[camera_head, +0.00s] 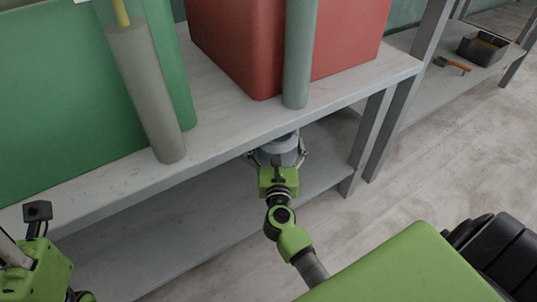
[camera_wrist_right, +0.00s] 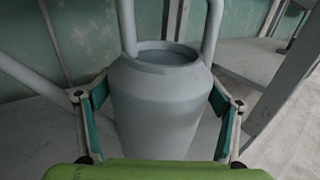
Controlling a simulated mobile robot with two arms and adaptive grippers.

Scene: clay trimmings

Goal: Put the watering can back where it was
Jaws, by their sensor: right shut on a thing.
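The grey watering can (camera_wrist_right: 163,100) stands upright between the fingers of my right gripper (camera_wrist_right: 158,108) in the right wrist view, with its handle rising on both sides of the open top. In the head view the watering can (camera_head: 279,146) shows only in part, under the front edge of the upper shelf, with my right gripper (camera_head: 278,160) around it. The right gripper is shut on the can's body. Its base is hidden, so I cannot tell whether it touches the lower shelf. Part of my left arm shows at the lower left; its fingers are out of view.
The upper shelf (camera_head: 225,137) overhangs the can and carries a green bin (camera_head: 45,90), a red bin (camera_head: 245,45) and grey cylinders (camera_head: 145,95). The lower shelf (camera_head: 170,245) looks bare. Shelf legs (camera_head: 366,140) stand to the right. A dark box (camera_head: 481,50) and an orange-handled tool (camera_head: 453,65) lie farther right.

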